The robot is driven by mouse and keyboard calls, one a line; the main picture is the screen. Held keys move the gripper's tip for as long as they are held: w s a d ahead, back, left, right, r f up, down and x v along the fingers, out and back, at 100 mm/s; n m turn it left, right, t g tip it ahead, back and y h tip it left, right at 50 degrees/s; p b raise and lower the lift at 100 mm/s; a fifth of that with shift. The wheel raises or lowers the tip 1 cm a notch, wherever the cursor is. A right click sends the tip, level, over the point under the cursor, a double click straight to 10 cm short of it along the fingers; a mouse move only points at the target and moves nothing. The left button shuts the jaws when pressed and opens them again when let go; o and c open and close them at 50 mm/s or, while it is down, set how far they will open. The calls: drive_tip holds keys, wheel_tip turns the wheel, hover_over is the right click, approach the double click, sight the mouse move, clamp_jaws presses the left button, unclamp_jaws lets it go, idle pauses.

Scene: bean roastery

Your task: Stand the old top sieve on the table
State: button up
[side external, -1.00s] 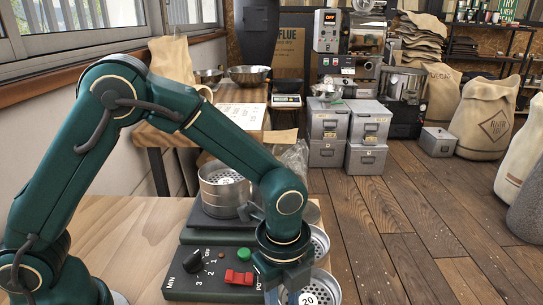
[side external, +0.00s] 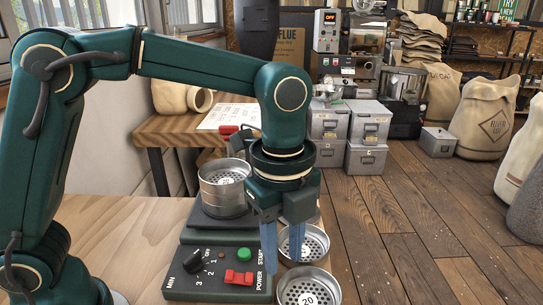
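A round metal sieve labelled 20 (side external: 307,299) lies flat at the front right of the table, its perforated floor facing up. A second sieve (side external: 318,254) lies just behind it, partly hidden by my gripper. A stack of metal sieves (side external: 222,194) stands on the dark sieve shaker (side external: 214,225), with a label on its top one. I cannot tell by looks which is the old top sieve. My gripper (side external: 283,252) points straight down, its two blue fingers apart and nothing held between them.
The shaker's green control panel (side external: 218,281) has a dial, a green button and a red switch. The wooden table (side external: 110,235) is bare to the left. A back table (side external: 165,132) holds a paper sheet and a bag. Grey metal boxes (side external: 345,130) stand beyond on the floor.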

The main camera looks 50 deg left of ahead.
drive_tip(key=s+a+r+n+t, duration=0.1)
drive_tip(key=s+a+n, duration=0.3)
drive_tip(key=n, duration=0.6)
drive_tip(key=s+a+r+n+t, duration=0.1)
drive_tip(key=s+a+n+t, duration=0.3)
drive_tip(key=a+n, duration=0.4)
drive_tip(key=shift+s+a+r+n, duration=0.2)
drive_tip(key=shift+s+n, duration=0.55)
drive_tip(key=shift+n, duration=0.35)
